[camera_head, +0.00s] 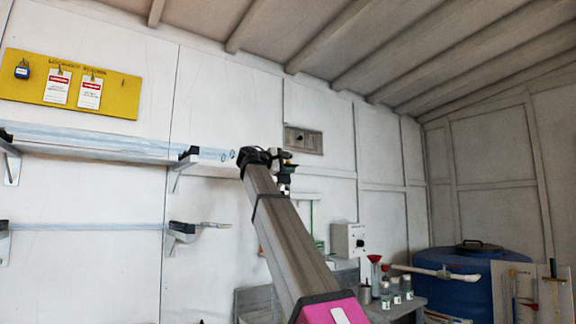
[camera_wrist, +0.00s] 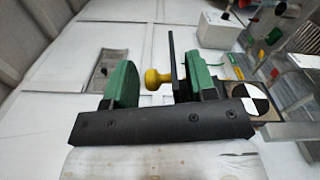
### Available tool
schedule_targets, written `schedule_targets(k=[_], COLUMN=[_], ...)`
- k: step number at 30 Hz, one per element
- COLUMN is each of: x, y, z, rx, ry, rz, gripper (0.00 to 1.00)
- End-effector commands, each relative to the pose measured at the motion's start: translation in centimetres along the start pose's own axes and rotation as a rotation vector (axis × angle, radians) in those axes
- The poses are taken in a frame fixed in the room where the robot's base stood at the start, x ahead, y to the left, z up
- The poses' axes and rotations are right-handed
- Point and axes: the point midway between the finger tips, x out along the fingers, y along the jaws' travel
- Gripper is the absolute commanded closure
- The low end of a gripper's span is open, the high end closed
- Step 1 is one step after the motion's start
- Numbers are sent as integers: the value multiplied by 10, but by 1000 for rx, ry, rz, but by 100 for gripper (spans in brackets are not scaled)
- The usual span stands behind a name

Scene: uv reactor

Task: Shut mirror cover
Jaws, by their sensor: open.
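A yellow knob (camera_wrist: 155,79) shows in the wrist view. Its stem reaches right toward a thin dark upright plate (camera_wrist: 175,58) seen nearly edge-on, which may be the mirror cover. My gripper (camera_wrist: 162,82) has green pads set apart. The knob appears between them, and the dark plate stands by the right pad. I cannot tell whether either pad touches them. In the head view, my gripper (camera_head: 285,168) is small and partly hidden behind my arm's end, and I cannot make out the cover there.
A black-and-white quartered disc (camera_wrist: 255,100) lies right of my gripper. A grey control box (camera_head: 348,240), a bench (camera_head: 408,306) with bottles and funnels, and a blue drum (camera_head: 455,288) stand at lower right. Wall shelves (camera_head: 95,150) run along the left.

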Motion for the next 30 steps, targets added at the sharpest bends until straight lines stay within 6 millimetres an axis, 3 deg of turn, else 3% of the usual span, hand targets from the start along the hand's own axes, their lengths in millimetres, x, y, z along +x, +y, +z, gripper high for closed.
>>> schedule_targets(k=[3, 7, 8, 20, 30], x=[0, 0, 0, 0, -1], y=[0, 0, 0, -1, -12], z=[0, 0, 0, 4, 18], rx=[0, 0, 0, 55, 301], ry=[0, 0, 0, -1, 0], rz=[0, 0, 0, 3, 5], gripper=[52, 94, 100, 100, 100])
